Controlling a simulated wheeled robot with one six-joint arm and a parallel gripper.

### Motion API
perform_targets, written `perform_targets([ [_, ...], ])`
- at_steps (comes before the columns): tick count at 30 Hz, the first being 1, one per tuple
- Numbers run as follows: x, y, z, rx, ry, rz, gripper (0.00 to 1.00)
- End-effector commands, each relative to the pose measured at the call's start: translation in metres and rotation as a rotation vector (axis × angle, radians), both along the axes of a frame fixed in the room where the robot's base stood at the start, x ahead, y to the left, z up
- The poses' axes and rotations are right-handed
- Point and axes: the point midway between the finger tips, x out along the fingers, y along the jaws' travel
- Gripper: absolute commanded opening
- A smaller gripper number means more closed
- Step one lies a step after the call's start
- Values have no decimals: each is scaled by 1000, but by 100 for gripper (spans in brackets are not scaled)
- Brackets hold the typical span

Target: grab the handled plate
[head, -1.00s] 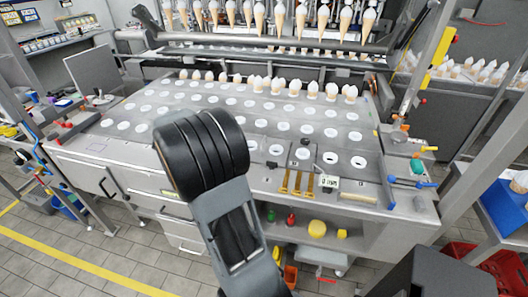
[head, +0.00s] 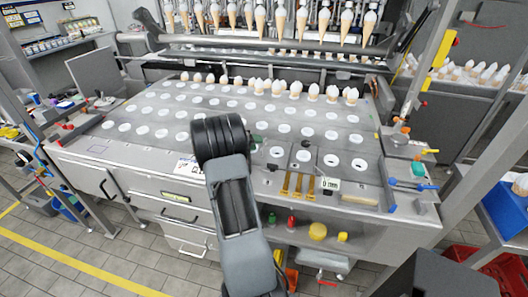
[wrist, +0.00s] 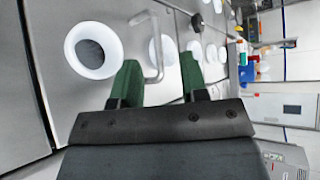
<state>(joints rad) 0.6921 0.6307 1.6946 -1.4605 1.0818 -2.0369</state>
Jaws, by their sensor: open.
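A grey plate surface with a pale bent bar handle (wrist: 157,50) shows in the wrist view, beside a large white ring (wrist: 92,45) around a dark hole. My gripper (wrist: 160,65) is open, with its green fingers on either side of the handle's lower part in that view. I cannot tell how far the fingertips are above the plate or whether they touch it. In the head view my arm covers most of my gripper; only a bit of green (head: 257,140) shows beside it, and the handle is hidden there.
The metal worktop (head: 160,160) carries rows of white rings. A row of cones (head: 290,88) stands along its back, with more hanging above. Several brass-coloured bars (head: 297,184), a small white box (head: 328,186) and a wooden stick (head: 360,199) lie near the front edge.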

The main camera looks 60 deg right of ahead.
Motion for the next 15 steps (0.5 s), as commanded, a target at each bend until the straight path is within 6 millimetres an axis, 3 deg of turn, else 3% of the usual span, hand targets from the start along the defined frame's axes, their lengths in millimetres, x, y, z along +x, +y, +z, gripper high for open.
perform_targets([
  [15, -17, -43, -22, 0, 0, 0, 40],
])
